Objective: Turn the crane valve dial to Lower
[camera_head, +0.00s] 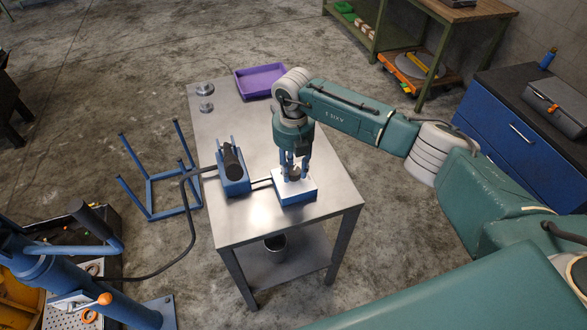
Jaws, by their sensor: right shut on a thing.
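The crane valve is a blue box with a pale top (307,181), near the front of the metal table. Its dial (295,173) is a small dark knob on top, mostly hidden by my fingers. My right gripper (294,168) points straight down over the box, its blue fingers shut around the dial. The dial's pointing direction and any Lower marking cannot be made out. My left gripper is not in view.
The metal table (260,211) also holds a blue pump unit (235,185) joined by hose, a purple tray (262,80) and small metal parts (205,89). A blue crane (75,255) stands at lower left. A blue frame (160,180) stands left of the table.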

